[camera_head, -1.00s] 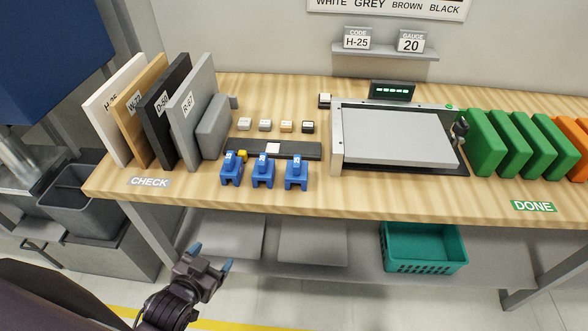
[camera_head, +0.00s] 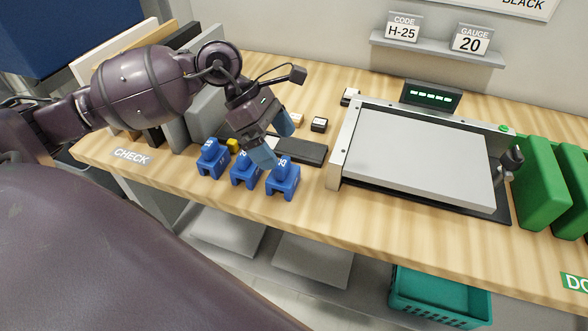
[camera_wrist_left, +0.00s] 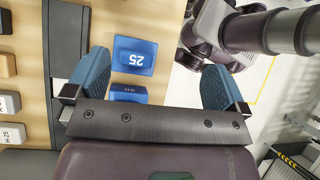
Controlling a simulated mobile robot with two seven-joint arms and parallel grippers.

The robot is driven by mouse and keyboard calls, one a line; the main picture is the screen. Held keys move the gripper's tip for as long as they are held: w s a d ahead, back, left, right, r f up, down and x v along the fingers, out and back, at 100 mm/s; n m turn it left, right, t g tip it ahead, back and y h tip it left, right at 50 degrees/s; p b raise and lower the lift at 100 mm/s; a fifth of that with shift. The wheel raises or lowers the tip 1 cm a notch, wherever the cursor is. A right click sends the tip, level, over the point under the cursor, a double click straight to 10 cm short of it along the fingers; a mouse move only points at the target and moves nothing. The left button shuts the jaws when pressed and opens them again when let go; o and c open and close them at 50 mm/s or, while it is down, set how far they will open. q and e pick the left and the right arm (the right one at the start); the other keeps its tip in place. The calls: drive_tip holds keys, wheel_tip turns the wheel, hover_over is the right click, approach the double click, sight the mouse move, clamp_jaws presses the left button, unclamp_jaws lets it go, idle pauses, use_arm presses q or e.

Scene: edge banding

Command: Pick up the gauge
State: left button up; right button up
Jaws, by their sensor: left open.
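Three blue gauges stand in a row at the table's front: a left one (camera_head: 213,160), a middle one (camera_head: 243,172) and a right one (camera_head: 283,180). In the left wrist view, the gauge marked 25 (camera_wrist_left: 135,55) and the gauge marked 20 (camera_wrist_left: 129,94) show between my fingers, the latter partly hidden by the gripper body. My left gripper (camera_head: 276,139) is open and empty, above and just behind the middle and right gauges. It also shows in the left wrist view (camera_wrist_left: 155,82). My right gripper is not seen.
A sign reading GAUGE 20 (camera_head: 471,40) stands on the wall shelf. A dark strip (camera_head: 306,151) lies behind the gauges. A grey panel in a fixture (camera_head: 420,155) is to their right. Upright boards (camera_head: 205,118) stand left, partly behind my arm.

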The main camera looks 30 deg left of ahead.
use_arm(q)
drive_tip(key=w+a+m+y, duration=0.1)
drive_tip(key=w+a+y, duration=0.1)
drive_tip(key=a, duration=0.1)
hover_over(286, 174)
drive_tip(key=a, duration=0.3)
drive_tip(key=shift+y, duration=0.4)
drive_tip(key=f, duration=0.2)
drive_tip(key=w+f, duration=0.1)
drive_tip(key=f, duration=0.1)
drive_tip(key=shift+d+f, duration=0.15)
drive_tip(key=shift+d, duration=0.05)
drive_tip(key=x, duration=0.4)
drive_tip(key=shift+s+d+f, duration=0.15)
drive_tip(key=shift+s+d, duration=0.05)
drive_tip(key=shift+s, duration=0.15)
drive_tip(key=shift+w+d+f, duration=0.1)
drive_tip(key=shift+d+f, duration=0.1)
drive_tip(key=shift+f, duration=0.3)
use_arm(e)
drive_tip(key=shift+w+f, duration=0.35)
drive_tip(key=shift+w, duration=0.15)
use_arm(q)
drive_tip(key=shift+c, duration=0.5)
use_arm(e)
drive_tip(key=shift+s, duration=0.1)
